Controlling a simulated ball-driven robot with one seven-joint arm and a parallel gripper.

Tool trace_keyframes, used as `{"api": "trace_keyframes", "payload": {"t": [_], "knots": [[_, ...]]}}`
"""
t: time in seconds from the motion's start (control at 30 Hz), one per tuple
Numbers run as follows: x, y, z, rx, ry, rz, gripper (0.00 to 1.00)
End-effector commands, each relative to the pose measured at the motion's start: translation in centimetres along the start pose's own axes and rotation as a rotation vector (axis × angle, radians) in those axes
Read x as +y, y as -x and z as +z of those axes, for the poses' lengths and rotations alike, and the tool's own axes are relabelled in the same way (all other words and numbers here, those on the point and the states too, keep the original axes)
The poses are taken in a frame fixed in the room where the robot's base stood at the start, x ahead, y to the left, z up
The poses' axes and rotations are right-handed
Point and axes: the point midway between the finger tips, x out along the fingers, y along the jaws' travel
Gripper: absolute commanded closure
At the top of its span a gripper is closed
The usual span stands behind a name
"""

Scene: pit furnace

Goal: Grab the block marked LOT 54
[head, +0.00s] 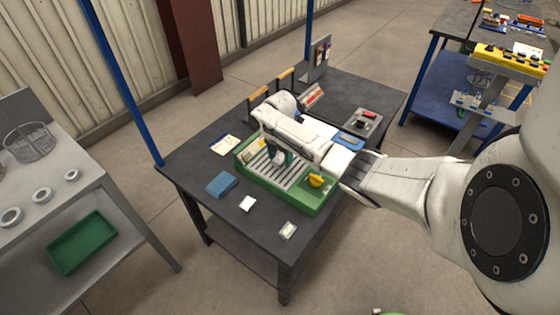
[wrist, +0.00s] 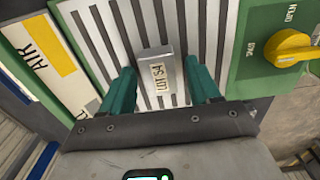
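The grey block (wrist: 156,66) stands on the striped slatted plate of a green-framed fixture in the wrist view. Its pale label appears inverted and seems to read LOT 54. My gripper (wrist: 162,78) has teal fingers, one on each side of the block, with a visible gap on both sides. It is open and empty.
A yellow knob (wrist: 288,47) is on the fixture's right side; a card marked AIR (wrist: 38,48) lies at left. A blue block (head: 221,184) and small white items (head: 247,203) lie on the dark table (head: 192,157). A grey control box (head: 361,122) stands behind.

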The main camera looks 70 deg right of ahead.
Motion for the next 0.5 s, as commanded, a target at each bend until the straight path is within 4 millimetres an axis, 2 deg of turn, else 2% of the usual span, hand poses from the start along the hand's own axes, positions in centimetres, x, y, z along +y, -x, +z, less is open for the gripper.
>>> {"api": "trace_keyframes", "payload": {"t": [0.07, 0.5], "knots": [[0.00, 0.01, -0.01, 0.000, 0.000, 0.000, 0.46], [0.00, 0.01, -0.02, 0.000, 0.000, 0.000, 0.89]]}}
